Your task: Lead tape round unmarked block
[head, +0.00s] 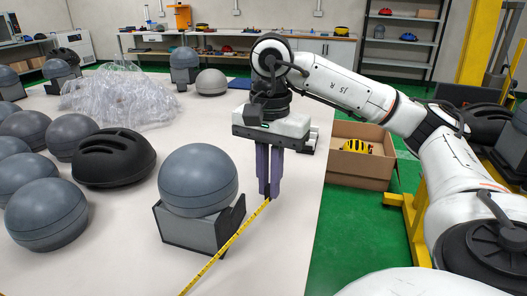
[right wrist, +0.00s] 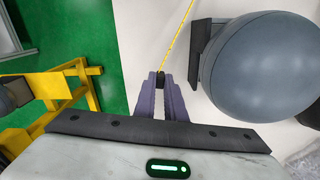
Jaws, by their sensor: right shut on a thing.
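A yellow measuring tape (head: 226,246) runs straight from my right gripper down to the bottom edge of the head view. It passes in front of a grey round block (head: 198,178) on a grey stand with dark side plates (head: 190,234). The tape is beside the block, not around it. My right gripper (head: 268,192) points down just right of the block, shut on the tape's end. In the right wrist view the fingertips (right wrist: 161,74) grip a small dark end piece, with the tape (right wrist: 180,30) leading away and the block (right wrist: 262,65) to the right. My left gripper is not in view.
A black helmet (head: 114,158) and several grey round blocks (head: 46,214) stand left on the pale table (head: 285,250). Clear plastic wrap (head: 122,95) lies behind. A cardboard box (head: 355,176) with a yellow helmet stands on the floor beyond the table's right edge.

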